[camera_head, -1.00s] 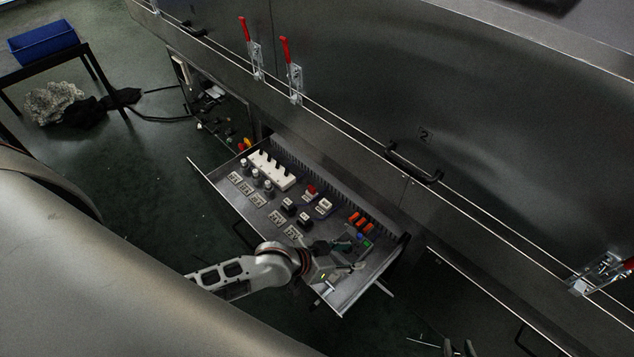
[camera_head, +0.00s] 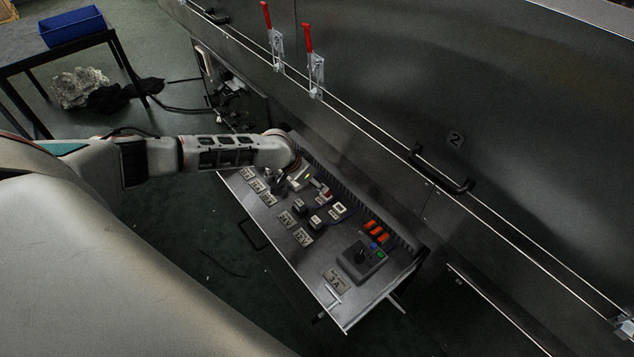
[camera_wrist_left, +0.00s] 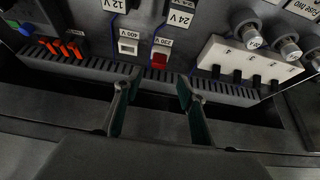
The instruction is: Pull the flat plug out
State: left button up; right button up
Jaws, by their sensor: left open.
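My left gripper (camera_head: 308,180) is over the far left half of the open drawer, beside the red piece (camera_head: 326,195). In the left wrist view its two fingers (camera_wrist_left: 153,92) are apart with nothing between them. The red piece (camera_wrist_left: 159,61), marked 230 V, lies just ahead of the gap. A white piece (camera_wrist_left: 128,47) marked 400 V is to its left; it also shows in the head view (camera_head: 339,209). Orange flat pieces (camera_wrist_left: 66,49) stand in a row further left, and in the head view (camera_head: 376,231). I cannot tell which piece is the flat plug. My right gripper is out of view.
A white block (camera_wrist_left: 240,65) with black switches is right of the fingers, near round knobs (camera_wrist_left: 287,44). A slotted rail (camera_wrist_left: 215,92) runs along the drawer's back. A grey box (camera_head: 366,262) with a black knob is at the drawer's near end. The steel housing (camera_head: 400,130) rises behind.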

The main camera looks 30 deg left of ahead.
aim_at(324, 195)
pick_arm(q)
jog(key=b+x, duration=0.1)
jog(key=x, duration=0.3)
jog(key=b+x, duration=0.1)
jog(key=x, duration=0.1)
jog(key=shift+s+d+f+b, duration=0.1)
jog(key=shift+s+f+b, duration=0.15)
jog(key=shift+f+b, duration=0.1)
jog(key=shift+w+f, duration=0.25)
jog(key=shift+f, duration=0.05)
jog(key=shift+w+d, duration=0.1)
jog(key=shift+w, duration=0.2)
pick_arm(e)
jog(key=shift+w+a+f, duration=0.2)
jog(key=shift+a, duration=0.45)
pick_arm(q)
grip_shut()
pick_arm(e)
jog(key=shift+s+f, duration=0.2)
